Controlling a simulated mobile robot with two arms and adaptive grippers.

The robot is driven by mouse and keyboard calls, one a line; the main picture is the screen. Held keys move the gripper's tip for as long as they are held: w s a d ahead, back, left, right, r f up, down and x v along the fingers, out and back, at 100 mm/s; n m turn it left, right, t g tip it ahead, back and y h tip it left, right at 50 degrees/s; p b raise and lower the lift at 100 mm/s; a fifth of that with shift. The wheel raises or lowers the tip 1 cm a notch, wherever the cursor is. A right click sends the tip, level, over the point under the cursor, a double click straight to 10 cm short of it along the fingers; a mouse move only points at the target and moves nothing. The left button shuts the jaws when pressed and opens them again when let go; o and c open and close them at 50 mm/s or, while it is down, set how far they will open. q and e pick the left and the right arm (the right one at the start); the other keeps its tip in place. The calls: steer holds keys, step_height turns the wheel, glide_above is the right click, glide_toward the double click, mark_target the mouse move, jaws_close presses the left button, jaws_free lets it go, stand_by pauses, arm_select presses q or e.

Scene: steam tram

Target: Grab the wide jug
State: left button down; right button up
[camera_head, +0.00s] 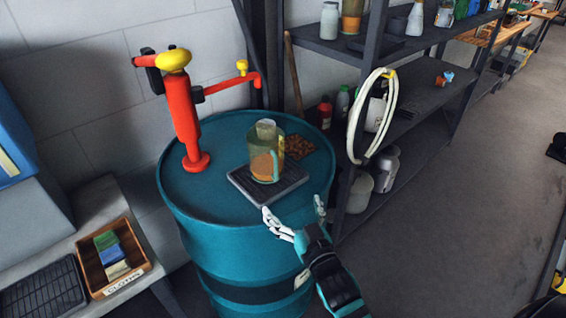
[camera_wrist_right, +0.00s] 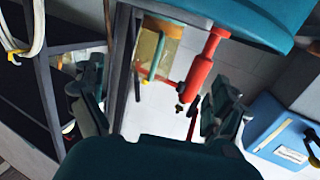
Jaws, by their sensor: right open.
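The wide jug (camera_head: 264,158) is see-through with orange-brown contents and a teal handle. It stands upright on a dark slatted tray (camera_head: 238,178) on top of a teal barrel (camera_head: 200,205). My right gripper (camera_head: 294,207) is open and empty at the near right edge of the barrel, short of the jug and apart from it. In the right wrist view the jug (camera_wrist_right: 158,48) shows beyond the open fingers (camera_wrist_right: 157,82), near the top and between them. My left gripper is not in view.
A red pump (camera_head: 183,120) with a yellow knob stands on the barrel left of the jug. A brown patch (camera_head: 299,147) lies behind it. Dark shelves (camera_head: 350,50) with a hanging pale hose (camera_head: 352,120) are close on the right. A cloths box (camera_head: 113,258) sits lower left.

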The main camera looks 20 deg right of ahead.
mark_target(277, 171)
steer(key=shift+t, duration=0.3)
steer(key=w, duration=0.4)
steer(key=w+r+p, duration=0.1)
steer(key=w, duration=0.3)
steer(key=w+r+p, duration=0.1)
steer(key=w, duration=0.2)
steer(key=shift+w+d+r, duration=0.1)
steer(key=shift+w+d, duration=0.05)
steer(key=shift+w, duration=0.25)
steer(key=shift+w+p, duration=0.8)
steer(key=shift+w, duration=2)
steer(key=c, duration=1.1)
